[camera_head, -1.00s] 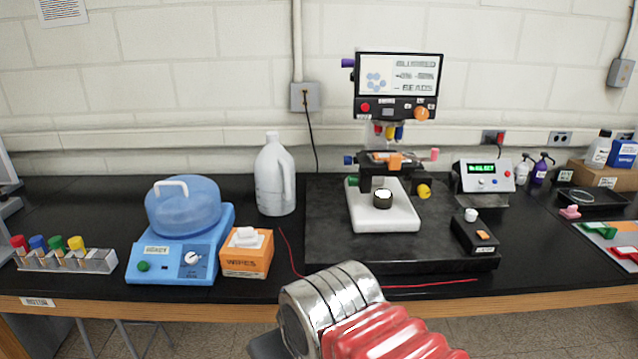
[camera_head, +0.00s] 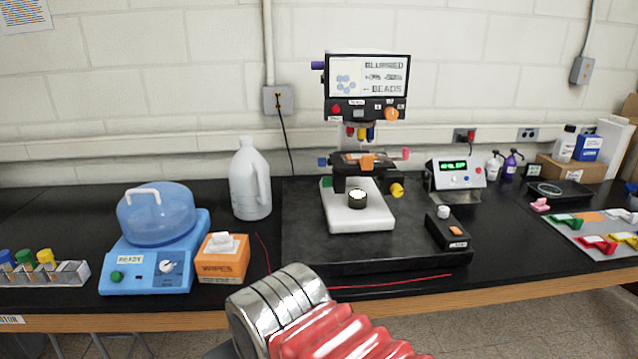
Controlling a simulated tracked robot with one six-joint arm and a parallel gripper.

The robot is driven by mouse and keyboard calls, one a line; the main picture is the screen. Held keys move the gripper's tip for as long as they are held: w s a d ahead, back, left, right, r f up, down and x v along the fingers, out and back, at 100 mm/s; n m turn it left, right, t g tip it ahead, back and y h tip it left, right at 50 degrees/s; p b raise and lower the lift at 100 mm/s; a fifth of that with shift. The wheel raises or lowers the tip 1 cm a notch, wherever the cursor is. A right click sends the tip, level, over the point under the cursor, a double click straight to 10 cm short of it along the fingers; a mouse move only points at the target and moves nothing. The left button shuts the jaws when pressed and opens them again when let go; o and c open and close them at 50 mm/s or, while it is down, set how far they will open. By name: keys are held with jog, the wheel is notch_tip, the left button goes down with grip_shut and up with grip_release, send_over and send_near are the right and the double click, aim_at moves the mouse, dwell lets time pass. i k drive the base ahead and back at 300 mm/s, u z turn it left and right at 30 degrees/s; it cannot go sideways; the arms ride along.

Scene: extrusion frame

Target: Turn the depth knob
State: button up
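A microscope-like device stands on a dark slab at the middle of the bench. Its screen (camera_head: 367,77) reads "BLURRED" and "BEADS". Several coloured knobs show on it: an orange knob (camera_head: 391,114) under the screen, a purple knob (camera_head: 318,65) at the screen's left, a blue knob (camera_head: 322,161), a green knob (camera_head: 327,182), a yellow knob (camera_head: 397,190) and a pink knob (camera_head: 406,153). I cannot tell which is the depth knob; the small labels are unreadable. A metal and red ribbed part of my arm shows at the bottom centre, in front of the bench. My gripper's fingers are not visible.
Left on the bench are a blue centrifuge (camera_head: 152,250), an orange wipes box (camera_head: 223,258) and a white jug (camera_head: 249,180). A small black control box (camera_head: 447,230) sits on the slab (camera_head: 300,245). A display unit (camera_head: 457,173) and a coloured tray (camera_head: 590,240) stand right.

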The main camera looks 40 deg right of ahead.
aim_at(327, 181)
jog(key=i, duration=1.05)
jog(key=u, duration=0.8)
